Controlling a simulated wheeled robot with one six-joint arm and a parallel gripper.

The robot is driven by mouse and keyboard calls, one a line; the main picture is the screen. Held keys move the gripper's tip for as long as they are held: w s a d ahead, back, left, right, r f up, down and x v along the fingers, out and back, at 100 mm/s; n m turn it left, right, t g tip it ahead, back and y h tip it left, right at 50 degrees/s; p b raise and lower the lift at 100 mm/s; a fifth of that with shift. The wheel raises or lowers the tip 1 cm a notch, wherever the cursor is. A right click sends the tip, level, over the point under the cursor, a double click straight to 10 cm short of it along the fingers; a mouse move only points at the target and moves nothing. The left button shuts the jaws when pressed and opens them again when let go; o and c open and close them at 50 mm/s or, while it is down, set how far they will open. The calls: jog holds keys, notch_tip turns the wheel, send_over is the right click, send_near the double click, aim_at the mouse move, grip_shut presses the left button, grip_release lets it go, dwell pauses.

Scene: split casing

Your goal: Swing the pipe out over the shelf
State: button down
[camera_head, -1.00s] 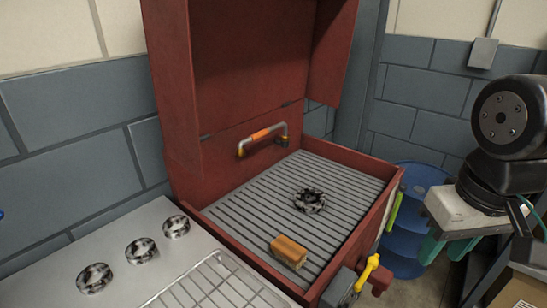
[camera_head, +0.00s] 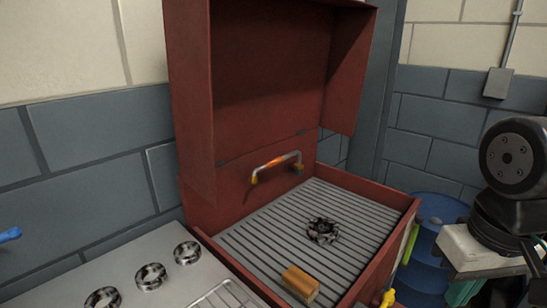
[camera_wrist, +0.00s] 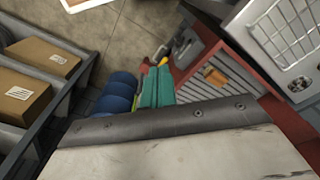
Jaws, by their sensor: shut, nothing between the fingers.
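The pipe (camera_head: 277,162) is a bent grey tube with an orange middle and orange-yellow ends. It sits low against the back wall of the red open casing (camera_head: 250,105), above the slatted grey surface (camera_head: 280,225), which looks like the shelf. It lies close to the back wall. My gripper (camera_wrist: 157,72) has teal fingers, shut and empty in the wrist view. It is outside the casing, apart from the pipe, on the casing's right side in the head view. The pipe cannot be made out in the wrist view.
A black-and-white ring (camera_head: 322,230) and an orange-brown block (camera_head: 300,284) lie on the slats. A metal counter with several rings (camera_head: 150,275) is at the left. A blue drum (camera_head: 425,240) stands right of the casing. Cardboard boxes (camera_wrist: 28,100) sit on a rack in the wrist view.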

jog(key=w+a+f+n+y, duration=0.15)
jog(key=w+a, duration=0.55)
jog(key=w, duration=0.9)
jog(key=w+a+n, duration=0.3)
jog(key=w+a, duration=0.3)
jog(key=w, duration=1.1)
jog(key=w+a+f+n, duration=0.15)
jog(key=w+a, duration=0.55)
jog(key=w, duration=0.9)
jog(key=w+a+r+n+t+y, duration=0.1)
jog(key=w+a+r+n+t, duration=0.1)
jog(key=w+r, duration=0.4)
jog(key=shift+w+a+n, duration=0.4)
jog(key=shift+w+a, duration=0.35)
jog(key=shift+a, duration=0.1)
jog(key=shift+f, duration=0.1)
jog(key=x, duration=0.9)
jog(key=shift+w+a+f, duration=0.15)
jog(key=shift+a+f, duration=0.1)
jog(key=shift+f, duration=0.1)
